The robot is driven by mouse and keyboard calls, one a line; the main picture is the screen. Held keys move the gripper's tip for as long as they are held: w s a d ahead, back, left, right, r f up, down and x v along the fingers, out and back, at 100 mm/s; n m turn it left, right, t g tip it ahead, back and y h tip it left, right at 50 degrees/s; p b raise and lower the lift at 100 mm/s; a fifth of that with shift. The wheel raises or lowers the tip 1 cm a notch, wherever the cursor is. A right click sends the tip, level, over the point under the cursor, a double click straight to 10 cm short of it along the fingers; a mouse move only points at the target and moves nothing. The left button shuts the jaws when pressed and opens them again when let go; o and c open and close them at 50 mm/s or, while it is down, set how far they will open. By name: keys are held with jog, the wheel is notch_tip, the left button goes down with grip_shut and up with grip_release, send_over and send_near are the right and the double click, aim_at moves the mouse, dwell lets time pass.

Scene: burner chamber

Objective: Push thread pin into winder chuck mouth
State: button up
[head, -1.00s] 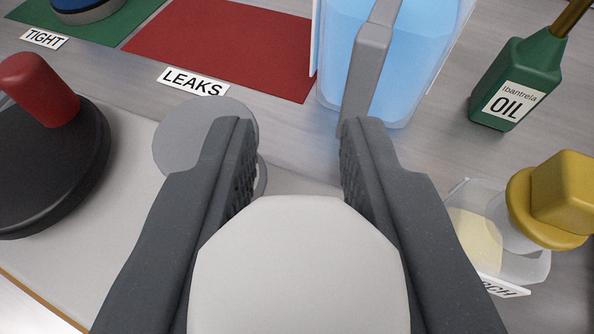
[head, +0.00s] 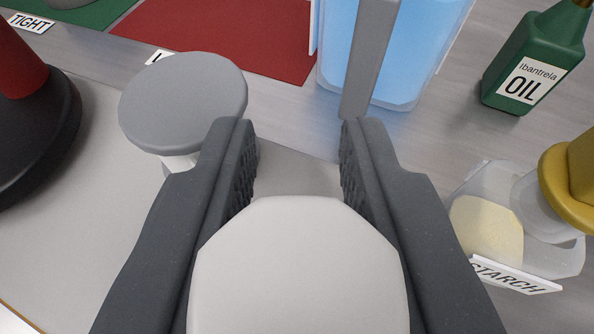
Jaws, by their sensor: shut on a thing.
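My gripper (head: 296,125) has two dark ridged fingers, set wide apart. They are shut on a pale eight-sided block (head: 300,262) that fills the lower middle of the head view. I cannot tell whether this block is the thread pin, as its far end is hidden. A grey round disc on a white stem (head: 183,103) stands just left of the left finger, which hides part of its lower side. A black round base with a red knob (head: 30,130) is at the left edge. No chuck mouth can be made out.
A clear tank of blue liquid (head: 400,50) with a grey bar stands beyond the fingertips. A red LEAKS mat (head: 220,30) lies behind the disc. A green OIL bottle (head: 535,60) and a STARCH tub (head: 490,230) with a yellow-topped thing stand right.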

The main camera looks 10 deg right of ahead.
jog(key=shift+f, duration=0.2)
jog(key=o, duration=1)
jog(key=shift+o, duration=0.2)
jog(key=shift+r, duration=0.1)
jog(key=shift+s+a+r, duration=0.15)
jog(key=shift+s, duration=0.15)
jog(key=v, duration=1.3)
